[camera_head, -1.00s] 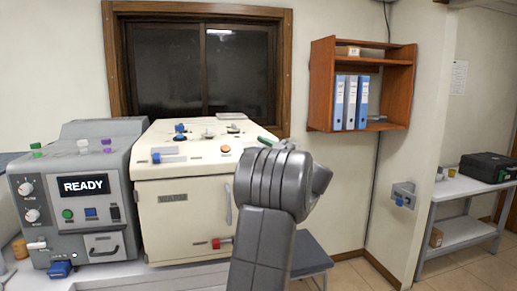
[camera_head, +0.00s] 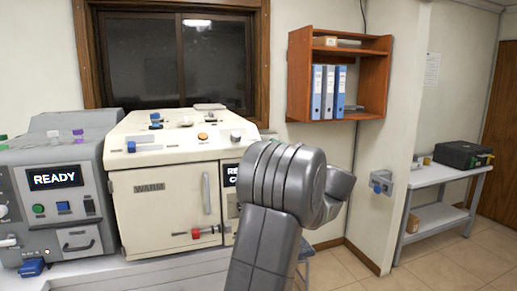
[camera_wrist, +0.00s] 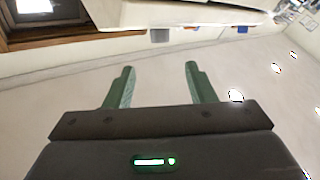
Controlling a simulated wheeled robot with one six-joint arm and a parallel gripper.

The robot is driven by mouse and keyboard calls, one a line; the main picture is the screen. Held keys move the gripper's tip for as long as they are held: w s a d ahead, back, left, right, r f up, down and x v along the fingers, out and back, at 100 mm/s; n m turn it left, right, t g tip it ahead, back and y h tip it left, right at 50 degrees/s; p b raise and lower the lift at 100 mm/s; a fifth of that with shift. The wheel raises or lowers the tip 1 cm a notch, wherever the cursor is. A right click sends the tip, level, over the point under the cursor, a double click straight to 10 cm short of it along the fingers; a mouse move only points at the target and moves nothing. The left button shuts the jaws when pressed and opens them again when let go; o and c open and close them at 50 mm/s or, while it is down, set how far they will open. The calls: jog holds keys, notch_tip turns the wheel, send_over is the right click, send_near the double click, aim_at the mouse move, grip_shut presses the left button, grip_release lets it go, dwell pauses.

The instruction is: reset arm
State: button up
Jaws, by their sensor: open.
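My gripper (camera_wrist: 158,85) shows in the wrist view with its two green fingers spread wide apart. Nothing is between the fingers; behind them is pale wall. In the head view my grey arm stands bent at the lower middle, and its gripper end is hidden.
A cream machine marked WARM (camera_head: 160,200) and a grey machine reading READY (camera_head: 60,200) stand on a white bench (camera_head: 150,272) at left. A wooden shelf (camera_head: 378,75) with blue binders hangs on the wall. A white side table (camera_head: 440,185) holds a black case (camera_head: 462,155). Floor at right is clear.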

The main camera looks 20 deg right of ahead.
aim_at(239, 135)
jog(key=shift+s+d+f, duration=0.1)
jog(key=shift+s+d, duration=0.15)
jog(key=shift+s, duration=0.05)
jog(key=shift+w, duration=0.1)
jog(key=p+x, duration=0.2)
jog(key=x, duration=1.1)
jog(key=shift+w+a+p, duration=0.25)
jog(key=shift+a+p, duration=0.05)
